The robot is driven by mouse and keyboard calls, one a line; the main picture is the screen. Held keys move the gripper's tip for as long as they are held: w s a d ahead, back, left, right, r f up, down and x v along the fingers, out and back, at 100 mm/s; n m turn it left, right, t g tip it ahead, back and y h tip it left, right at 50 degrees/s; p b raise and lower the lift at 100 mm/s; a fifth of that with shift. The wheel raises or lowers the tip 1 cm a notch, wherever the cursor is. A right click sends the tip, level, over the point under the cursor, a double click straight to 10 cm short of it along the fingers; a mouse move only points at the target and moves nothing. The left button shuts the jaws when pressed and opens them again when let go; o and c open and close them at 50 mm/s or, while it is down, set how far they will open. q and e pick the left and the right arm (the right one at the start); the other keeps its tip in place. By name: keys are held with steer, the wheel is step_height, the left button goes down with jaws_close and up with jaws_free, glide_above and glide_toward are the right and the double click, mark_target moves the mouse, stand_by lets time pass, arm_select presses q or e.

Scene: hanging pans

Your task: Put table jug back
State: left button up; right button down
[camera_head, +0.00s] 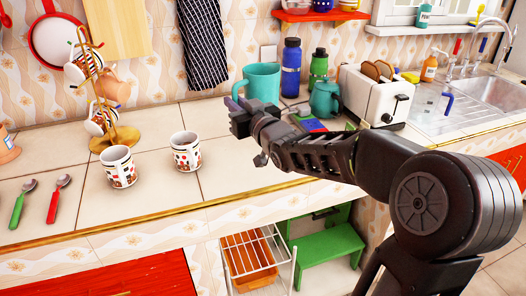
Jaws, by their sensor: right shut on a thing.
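A teal jug (263,80) stands upright, or nearly so, at the back of the tiled counter, near the middle of the view. Its handle is on its left side. My right gripper (236,106) is at the jug's lower left, at the handle, and is shut on it. The fingertips are small and partly merge with the dark wrist, which hides the jug's lower part. I cannot tell whether the jug's base touches the counter. My left gripper is not in view.
Two patterned mugs (186,151) stand left of my gripper, and a gold mug tree (116,135) stands behind them. A blue bottle (291,67), a green bottle (319,66), a smaller teal pot (325,100) and a toaster (375,94) crowd the right.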

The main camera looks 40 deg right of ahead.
step_height(320, 180, down, 6)
stand_by(0.4)
steer(key=shift+f, duration=1.9)
steer(key=shift+b, duration=0.35)
steer(key=shift+f, duration=0.2)
steer(key=c, duration=1.4)
jaws_free()
